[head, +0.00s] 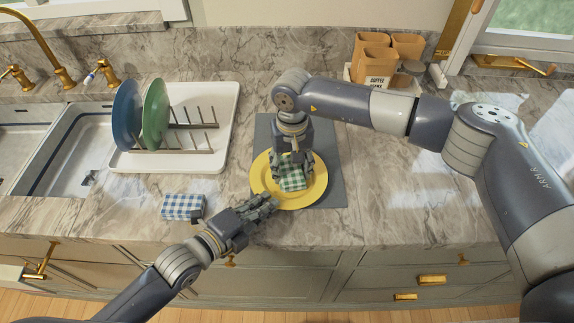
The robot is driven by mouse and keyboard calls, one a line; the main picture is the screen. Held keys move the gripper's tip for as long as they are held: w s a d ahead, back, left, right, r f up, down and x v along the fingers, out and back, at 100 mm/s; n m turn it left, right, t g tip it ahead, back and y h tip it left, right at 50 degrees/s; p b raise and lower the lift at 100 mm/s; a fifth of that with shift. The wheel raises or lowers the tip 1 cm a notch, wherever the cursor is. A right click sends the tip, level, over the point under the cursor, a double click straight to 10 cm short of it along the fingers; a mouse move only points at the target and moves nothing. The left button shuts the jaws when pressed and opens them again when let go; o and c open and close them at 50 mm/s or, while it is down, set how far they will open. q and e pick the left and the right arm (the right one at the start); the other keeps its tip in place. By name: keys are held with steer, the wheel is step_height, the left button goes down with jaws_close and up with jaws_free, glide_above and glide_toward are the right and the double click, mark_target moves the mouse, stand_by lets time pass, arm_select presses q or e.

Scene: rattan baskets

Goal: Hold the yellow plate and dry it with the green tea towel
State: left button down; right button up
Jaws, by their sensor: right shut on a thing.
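The yellow plate (318,188) lies on a grey mat on the counter. The green checked tea towel (292,178) is folded small and rests on the middle of the plate. My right gripper (291,165) comes down from above and is shut on the green towel, against the plate. My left gripper (268,205) is at the plate's lower left rim. Its fingers overlap the rim in the picture, and I cannot tell whether they grip it.
A blue checked towel (182,207) lies left of my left gripper. A white dish rack tray (222,120) holds a blue plate (127,115) and a green plate (156,112). The sink (75,155) is at the left; canisters (375,60) stand at the back. The grey mat (333,160) extends beyond the plate.

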steer(key=shift+r, duration=3.4)
steer(key=d, duration=0.1)
steer(key=w+d, duration=0.1)
steer(key=d, duration=0.1)
steer(key=shift+w+d, duration=0.1)
steer(key=shift+d, duration=0.15)
steer(key=a+f, duration=0.1)
steer(key=a, duration=0.1)
steer(key=s+a+f, duration=0.1)
steer(key=a+f, duration=0.1)
steer(key=shift+s+a, duration=0.1)
steer(key=shift+s, duration=0.05)
steer(key=shift+f, duration=1.75)
steer(key=shift+f, duration=0.65)
